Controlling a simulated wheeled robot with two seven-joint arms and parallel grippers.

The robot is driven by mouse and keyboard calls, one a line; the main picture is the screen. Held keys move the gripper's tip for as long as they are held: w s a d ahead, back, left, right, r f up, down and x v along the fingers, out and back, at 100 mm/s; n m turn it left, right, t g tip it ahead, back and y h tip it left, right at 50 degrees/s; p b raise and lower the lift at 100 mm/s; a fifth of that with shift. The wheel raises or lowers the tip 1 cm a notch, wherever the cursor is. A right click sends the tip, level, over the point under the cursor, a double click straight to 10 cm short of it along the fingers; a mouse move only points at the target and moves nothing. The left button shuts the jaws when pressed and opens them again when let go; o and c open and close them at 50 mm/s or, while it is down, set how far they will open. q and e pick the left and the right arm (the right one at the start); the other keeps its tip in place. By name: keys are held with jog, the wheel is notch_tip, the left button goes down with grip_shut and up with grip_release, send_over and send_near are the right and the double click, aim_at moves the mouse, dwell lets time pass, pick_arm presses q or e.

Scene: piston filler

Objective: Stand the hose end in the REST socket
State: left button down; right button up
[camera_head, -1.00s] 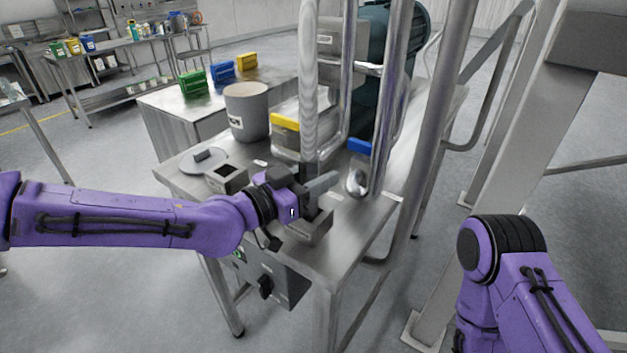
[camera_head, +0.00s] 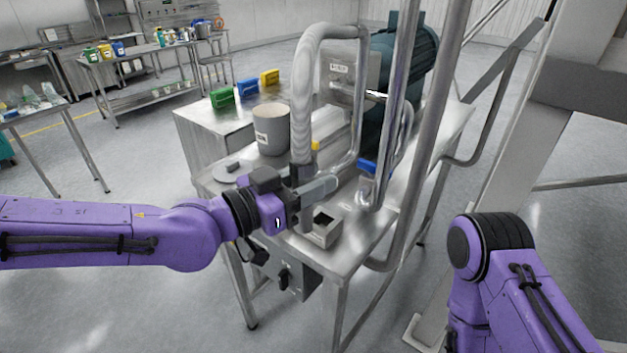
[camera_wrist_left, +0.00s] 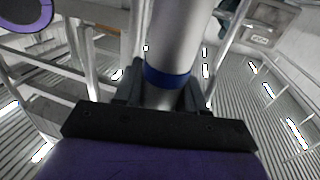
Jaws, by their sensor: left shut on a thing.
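My left gripper (camera_head: 318,190) is shut on the grey hose end (camera_head: 306,220), which hangs roughly upright below the fingers. The ribbed hose (camera_head: 303,110) rises from it and bends over to the right. In the left wrist view the pale tube with a blue band (camera_wrist_left: 168,76) stands between the fingers. A square metal socket box (camera_head: 326,230) with a dark open top is on the table just right of the hose end. The tip overlaps its left side in view; whether they touch I cannot tell. No REST label is readable. My right gripper is out of view.
A grey bucket (camera_head: 271,132) and a round lid (camera_head: 231,172) are on the steel table behind my left gripper. Steel pipes (camera_head: 400,120) rise close on the right. A control box (camera_head: 290,278) hangs under the front edge.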

pick_arm(q)
notch_tip(320, 180, up, 2)
jog(key=shift+s, duration=0.1)
jog(key=shift+r, duration=0.3)
